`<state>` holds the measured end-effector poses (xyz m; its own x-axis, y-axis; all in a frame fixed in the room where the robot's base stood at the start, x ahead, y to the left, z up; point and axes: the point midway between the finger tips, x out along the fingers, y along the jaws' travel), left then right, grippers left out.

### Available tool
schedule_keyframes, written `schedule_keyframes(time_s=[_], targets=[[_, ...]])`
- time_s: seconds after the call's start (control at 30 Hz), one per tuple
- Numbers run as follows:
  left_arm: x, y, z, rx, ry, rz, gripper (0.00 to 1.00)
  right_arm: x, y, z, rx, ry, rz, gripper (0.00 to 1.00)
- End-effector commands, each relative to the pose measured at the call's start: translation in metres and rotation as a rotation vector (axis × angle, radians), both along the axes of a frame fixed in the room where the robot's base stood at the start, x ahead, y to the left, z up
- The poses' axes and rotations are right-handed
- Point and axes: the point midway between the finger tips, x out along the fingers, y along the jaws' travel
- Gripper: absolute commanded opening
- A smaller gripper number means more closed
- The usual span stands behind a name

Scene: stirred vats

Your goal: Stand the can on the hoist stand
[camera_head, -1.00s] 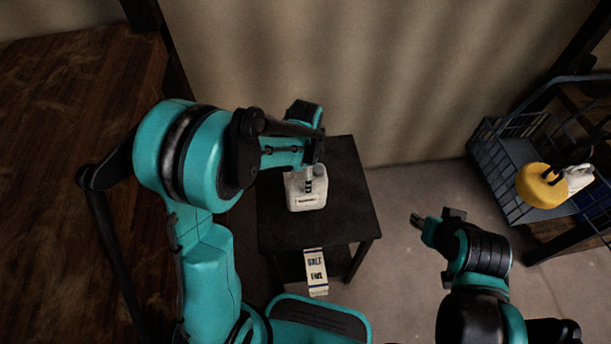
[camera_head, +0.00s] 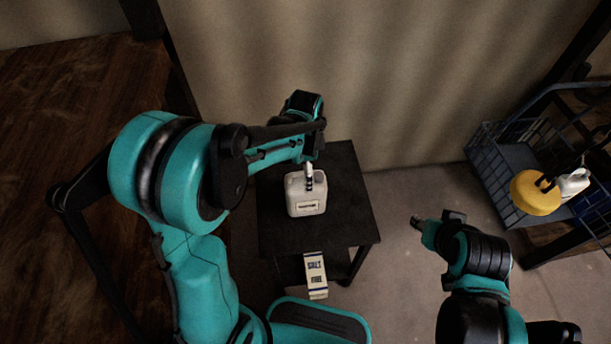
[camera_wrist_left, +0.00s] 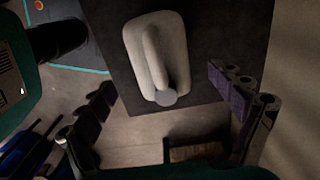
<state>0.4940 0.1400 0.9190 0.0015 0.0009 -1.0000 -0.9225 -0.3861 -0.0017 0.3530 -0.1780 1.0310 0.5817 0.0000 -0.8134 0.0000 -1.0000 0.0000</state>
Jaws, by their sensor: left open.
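The can (camera_head: 305,197) is a white jug with a small label. It stands upright on the top of a small black stand (camera_head: 345,215), which I take to be the hoist stand. In the left wrist view the can (camera_wrist_left: 143,45) shows its long handle and round grey cap. My left gripper (camera_head: 309,178) is open over the can's top, its fingers spread wide to either side and apart from the can in the wrist view. My right gripper (camera_head: 416,222) hangs off to the right of the stand, away from the can; its jaws are too small to read.
A printed carton (camera_head: 316,275) sits low at the stand's front. A blue wire basket (camera_head: 495,180) at the right holds a yellow round item (camera_head: 535,193) and a white bottle (camera_head: 573,184). A brown wooden surface (camera_head: 60,130) lies left. A pale wall rises behind the stand.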

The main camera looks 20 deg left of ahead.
Motion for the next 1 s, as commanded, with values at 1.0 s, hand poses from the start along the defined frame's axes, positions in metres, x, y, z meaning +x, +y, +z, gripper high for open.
schedule_keyframes(time_s=[1.0], targets=[[-0.087, 0.026, 0.132, -0.134, -0.339, 0.666, 0.93, 0.000, 0.000, 0.021, 0.000, 0.000, 0.000, 0.40]])
